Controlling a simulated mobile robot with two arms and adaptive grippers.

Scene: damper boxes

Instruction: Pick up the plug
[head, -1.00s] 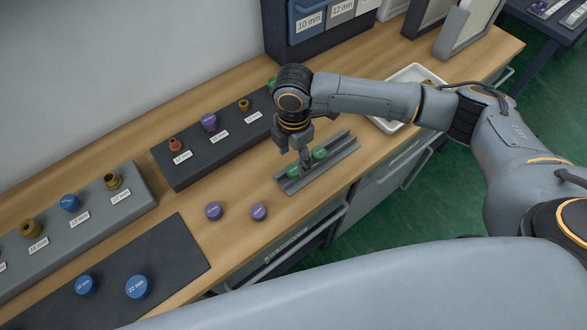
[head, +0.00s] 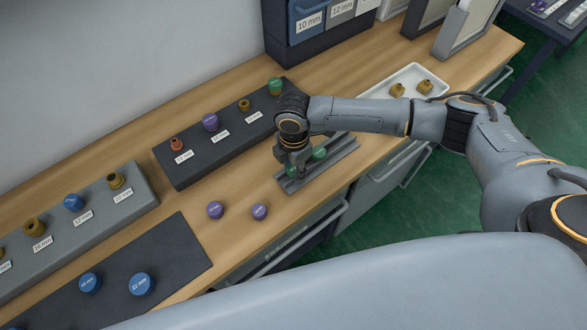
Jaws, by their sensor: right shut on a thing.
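Two green plugs sit at a grey slotted holder (head: 340,158) near the bench's front edge. One green plug (head: 320,153) stands to the right of my gripper. The other green plug (head: 292,171) is at my right gripper (head: 296,172), which is shut on it, low over the holder; fingers and arm partly cover this plug. I cannot tell whether it is lifted clear. My left gripper is not in view.
Two purple plugs (head: 215,209) lie on the wood left of the holder. A dark labelled rack (head: 200,165) stands behind, with several coloured parts. A white tray (head: 436,78) with two brass parts is at the right. Blue caps (head: 141,284) lie on a dark mat.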

